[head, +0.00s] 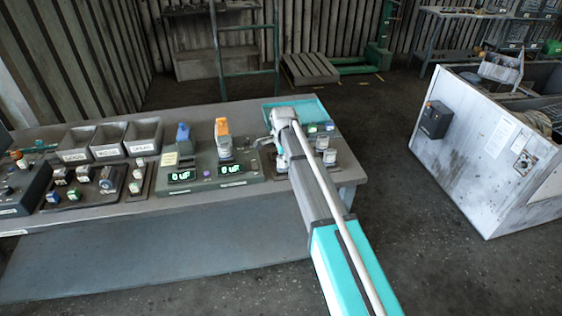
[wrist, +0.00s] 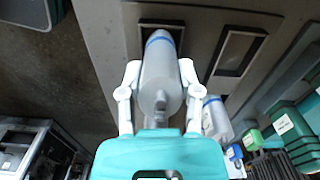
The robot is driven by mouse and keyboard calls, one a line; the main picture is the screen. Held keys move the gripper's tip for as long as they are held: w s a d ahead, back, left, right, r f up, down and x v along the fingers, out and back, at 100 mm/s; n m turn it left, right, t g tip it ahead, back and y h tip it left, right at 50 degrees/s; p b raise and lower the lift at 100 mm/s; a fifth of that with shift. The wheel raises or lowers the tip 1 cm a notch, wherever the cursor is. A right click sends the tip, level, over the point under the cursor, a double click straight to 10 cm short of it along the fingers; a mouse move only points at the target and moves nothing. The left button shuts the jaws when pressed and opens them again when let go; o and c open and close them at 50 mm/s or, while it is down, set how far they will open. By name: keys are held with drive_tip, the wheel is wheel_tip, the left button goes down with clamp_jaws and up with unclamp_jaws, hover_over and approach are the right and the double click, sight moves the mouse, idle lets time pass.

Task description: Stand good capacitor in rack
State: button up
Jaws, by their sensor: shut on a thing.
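My gripper (wrist: 160,78) is shut on a light grey capacitor (wrist: 160,66) with a blue band, seen with its terminal end toward the wrist camera. Its far end overlaps a dark rectangular rack slot (wrist: 148,24); I cannot tell whether it is inside the slot or above it. A second slot (wrist: 240,50) to the right is empty. Another blue-banded grey capacitor (wrist: 215,118) stands to the lower right. In the head view my gripper (head: 270,142) is at the left of the dark rack at the bench's right end, and my arm hides much of it.
A teal tray (head: 312,106) lies behind my gripper. A white cabinet (head: 470,150) stands across an open floor gap.

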drive_tip(key=shift+f+b, duration=0.3)
drive_tip(key=shift+f, duration=0.05)
drive_tip(key=o, duration=1)
drive_tip(key=shift+o, duration=0.2)
